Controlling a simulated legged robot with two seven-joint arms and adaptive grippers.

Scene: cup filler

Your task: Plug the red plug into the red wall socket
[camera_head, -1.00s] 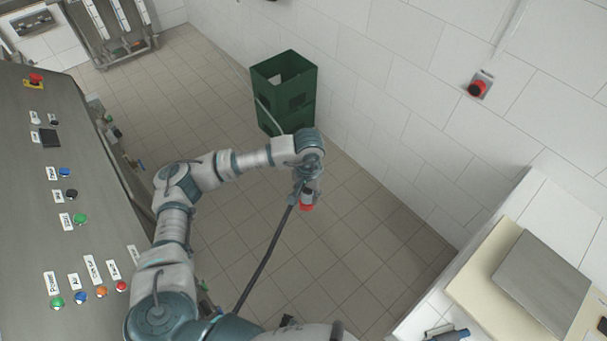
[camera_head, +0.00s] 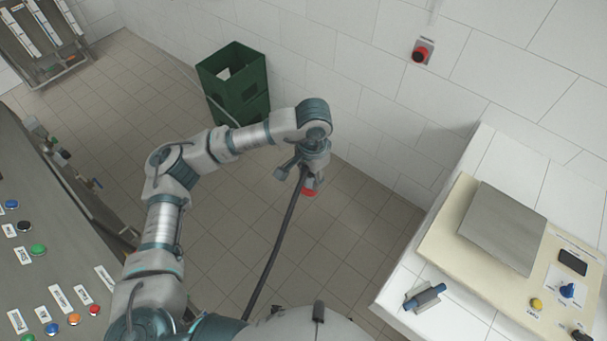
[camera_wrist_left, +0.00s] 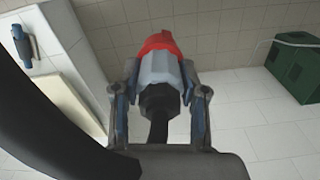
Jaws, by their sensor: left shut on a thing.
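The red wall socket (camera_head: 421,51) is a red round fitting on a grey plate on the white tiled wall, at the upper right in the head view. My left gripper (camera_head: 311,172) is shut on the red plug (camera_head: 309,191), which hangs over the floor well apart from the socket. In the left wrist view the plug (camera_wrist_left: 158,62) shows a red head and a grey body between the two fingers of the gripper (camera_wrist_left: 160,98). A thick black cable (camera_head: 278,245) runs from the plug down toward my body. My right gripper is not in view.
Green stacked crates (camera_head: 236,84) stand on the floor by the wall. A counter with a beige panel (camera_head: 440,237) and a blue-handled item (camera_head: 425,297) is at the right. A control panel (camera_head: 40,275) with several buttons is at the left. The floor between is clear.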

